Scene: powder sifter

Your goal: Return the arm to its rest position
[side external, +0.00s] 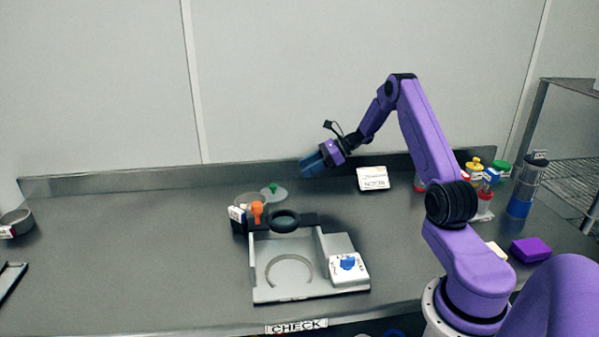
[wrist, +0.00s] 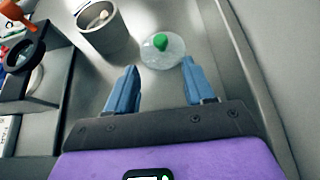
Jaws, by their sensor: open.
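My gripper (side external: 313,165) is raised above the back part of the counter in the side external view, to the right of the sifter machine. Its blue fingers also show in the wrist view (wrist: 158,88), spread apart with nothing between them. The sifter machine (side external: 262,287) is a grey tray-like base with a dark ring (side external: 285,221) on an arm at its back. A clear round lid with a green knob (wrist: 161,46) lies on the counter beyond the fingertips in the wrist view; it also shows in the side external view (side external: 274,192). My gripper is apart from all of these.
A grey cup (wrist: 104,32) with something pale inside stands left of the lid. A white labelled box (side external: 373,179) lies near the back wall. Bottles (side external: 474,170) and a purple block (side external: 530,249) are at the right. The counter's left part is mostly clear.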

